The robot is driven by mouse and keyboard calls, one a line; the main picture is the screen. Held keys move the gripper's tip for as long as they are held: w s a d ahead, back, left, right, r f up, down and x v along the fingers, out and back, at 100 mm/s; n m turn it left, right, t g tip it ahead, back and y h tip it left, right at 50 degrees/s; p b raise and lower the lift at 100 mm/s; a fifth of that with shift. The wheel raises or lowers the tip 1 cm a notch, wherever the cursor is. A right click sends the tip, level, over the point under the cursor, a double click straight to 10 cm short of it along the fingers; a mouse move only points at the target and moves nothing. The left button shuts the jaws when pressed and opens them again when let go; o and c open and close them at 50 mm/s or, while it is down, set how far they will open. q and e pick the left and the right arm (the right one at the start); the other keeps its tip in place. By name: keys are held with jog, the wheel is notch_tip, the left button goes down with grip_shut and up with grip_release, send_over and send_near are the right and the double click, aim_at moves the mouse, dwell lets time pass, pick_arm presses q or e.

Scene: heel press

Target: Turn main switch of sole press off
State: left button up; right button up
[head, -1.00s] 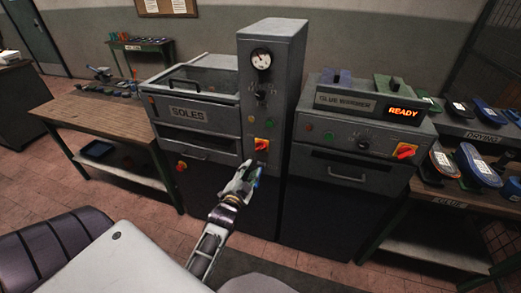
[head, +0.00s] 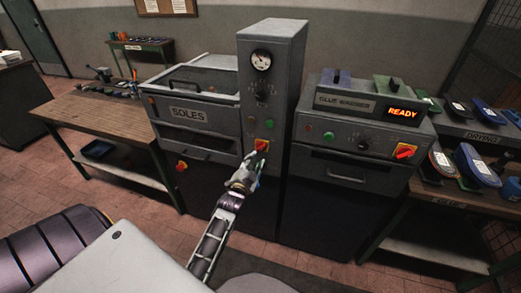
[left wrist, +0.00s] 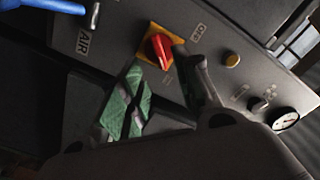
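The sole press (head: 270,80) stands in the middle of the head view, with its SOLES label on the left part. Its main switch (head: 262,145) is a red knob on a yellow plate, low on the column. In the left wrist view the red knob (left wrist: 160,47) shows close up, beside an OFF marking. My left gripper (head: 253,159) is just below and in front of the switch. In the wrist view its fingers (left wrist: 160,62) are apart, with the knob showing between the tips; contact cannot be told. My right gripper is not in view.
The glue machine (head: 350,130), with a READY display and its own red switch (head: 405,151), stands to the right. Wooden benches (head: 100,118) flank the machines.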

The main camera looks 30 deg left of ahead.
aim_at(260, 150)
pick_arm(q)
jog(key=shift+x, duration=4.1)
jog(key=shift+w, duration=0.1)
jog(key=shift+c, duration=0.5)
grip_shut()
